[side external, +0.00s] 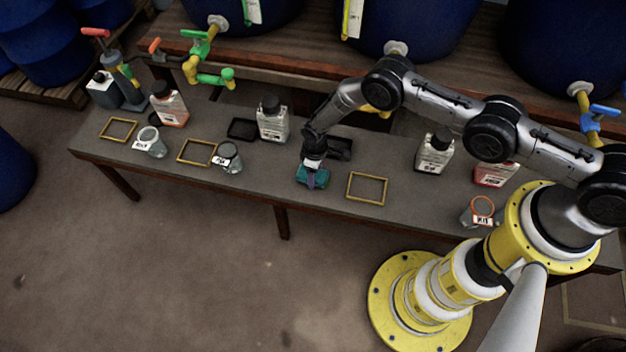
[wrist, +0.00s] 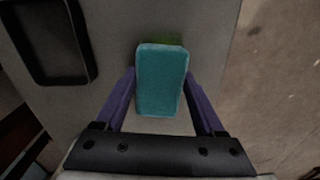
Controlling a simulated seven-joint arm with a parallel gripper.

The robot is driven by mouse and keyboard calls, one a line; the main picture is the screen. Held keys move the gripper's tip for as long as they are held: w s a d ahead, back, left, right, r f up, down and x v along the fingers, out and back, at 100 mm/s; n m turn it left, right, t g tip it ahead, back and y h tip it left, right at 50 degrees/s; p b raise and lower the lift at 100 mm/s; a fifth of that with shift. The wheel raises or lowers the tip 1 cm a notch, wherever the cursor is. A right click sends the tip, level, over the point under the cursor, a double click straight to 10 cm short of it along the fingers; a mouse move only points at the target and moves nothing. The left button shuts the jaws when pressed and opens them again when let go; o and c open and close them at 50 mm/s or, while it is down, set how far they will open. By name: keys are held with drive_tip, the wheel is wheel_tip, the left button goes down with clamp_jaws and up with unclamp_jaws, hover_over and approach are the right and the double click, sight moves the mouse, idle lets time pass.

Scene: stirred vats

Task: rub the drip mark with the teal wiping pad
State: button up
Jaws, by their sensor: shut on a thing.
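The teal wiping pad (side external: 316,183) is at the bench top in the middle of the side external view, under my gripper (side external: 311,176). In the wrist view the pad (wrist: 161,82) sits between the two purple fingers of my gripper (wrist: 160,78), which are shut on its sides. A green patch (wrist: 172,42) shows just beyond the pad's far edge. I cannot tell whether it is the drip mark or part of the pad's underside. No other drip mark is clear. Whether the pad touches the bench is hard to tell.
A black tray (wrist: 89,62) lies left of the pad in the wrist view. A yellow frame (side external: 367,202) is right of the pad in the side view. A glass jar (side external: 230,160) and white bottle (side external: 273,127) stand to the left. The bench's front edge is close.

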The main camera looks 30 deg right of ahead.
sight(317, 197)
drive_tip(key=shift+w+d, duration=0.8)
drive_tip(key=shift+d, duration=0.15)
drive_tip(key=shift+s+d, duration=0.5)
drive_tip(key=shift+s, duration=0.15)
drive_tip(key=shift+s+a, duration=2.85)
drive_tip(key=shift+s, duration=0.1)
wheel_tip(317, 197, up, 8)
drive_tip(key=shift+r, duration=0.15)
drive_tip(key=s+d+r+m, duration=0.2)
drive_tip(key=d+r+m, duration=0.2)
drive_tip(key=d+r, duration=0.7)
drive_tip(key=s+d+r+m, duration=0.1)
drive_tip(key=d+r+m, duration=0.3)
drive_tip(key=d+r, duration=0.7)
wheel_tip(317, 197, up, 5)
drive_tip(key=shift+s+d+r, duration=0.1)
drive_tip(key=shift+s+d, duration=0.15)
drive_tip(key=shift+s, duration=0.1)
